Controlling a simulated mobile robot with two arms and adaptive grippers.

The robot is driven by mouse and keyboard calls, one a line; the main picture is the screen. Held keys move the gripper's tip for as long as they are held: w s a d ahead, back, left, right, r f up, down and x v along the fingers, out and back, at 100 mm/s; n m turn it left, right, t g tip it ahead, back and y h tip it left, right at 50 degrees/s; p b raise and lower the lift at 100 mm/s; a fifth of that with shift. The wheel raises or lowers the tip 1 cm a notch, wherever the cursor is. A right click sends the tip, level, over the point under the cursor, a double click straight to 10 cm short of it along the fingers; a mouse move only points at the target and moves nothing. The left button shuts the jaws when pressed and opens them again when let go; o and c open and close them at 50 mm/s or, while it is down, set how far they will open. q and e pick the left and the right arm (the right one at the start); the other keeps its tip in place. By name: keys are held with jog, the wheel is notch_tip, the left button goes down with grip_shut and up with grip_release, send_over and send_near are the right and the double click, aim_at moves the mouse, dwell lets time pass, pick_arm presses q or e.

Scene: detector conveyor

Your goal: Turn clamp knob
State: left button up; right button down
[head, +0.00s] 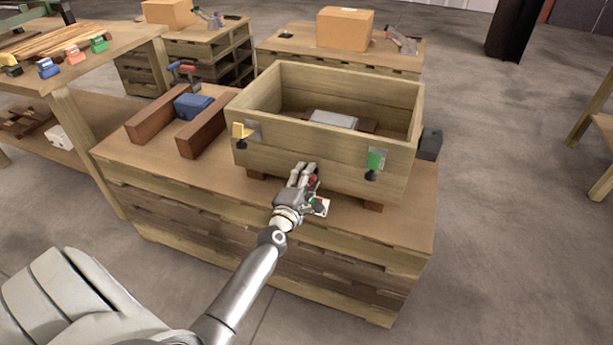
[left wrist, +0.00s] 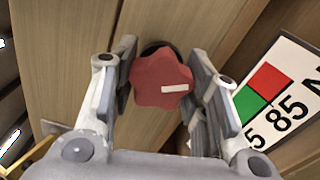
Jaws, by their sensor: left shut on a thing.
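A red lobed clamp knob (left wrist: 158,72) with a white mark on its face fills the space between my left fingers in the left wrist view. The white mark points to the right. My left gripper (head: 304,174) is shut on this knob, low at the front wall of the wooden box (head: 285,148). In the head view the fingers mostly cover the red knob. A yellow knob (head: 240,131) sits at the left of the same wall and a green knob (head: 374,161) at its right. My right gripper is not in view.
A white card (left wrist: 282,95) with red and green squares and digits lies beside the gripper; part of it shows in the head view (head: 322,207). A wooden vise (head: 203,128) with a blue block stands left of the box. A dark block (head: 430,144) stands right of it.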

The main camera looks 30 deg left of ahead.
pick_arm(q)
jog(key=shift+m+p, duration=0.4)
jog(key=shift+m, duration=0.8)
jog(key=shift+m+p, duration=0.4)
jog(key=shift+m, duration=0.8)
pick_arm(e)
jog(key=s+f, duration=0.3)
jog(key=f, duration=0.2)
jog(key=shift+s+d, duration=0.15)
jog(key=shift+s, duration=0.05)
pick_arm(q)
jog(key=shift+f, duration=0.1)
jog(key=o, duration=1)
jog(key=shift+o, duration=0.2)
jog(key=shift+s, duration=0.1)
jog(key=shift+s+d, duration=0.15)
jog(key=shift+s, duration=0.15)
jog(key=v, duration=1.1)
jog(key=shift+s, duration=0.15)
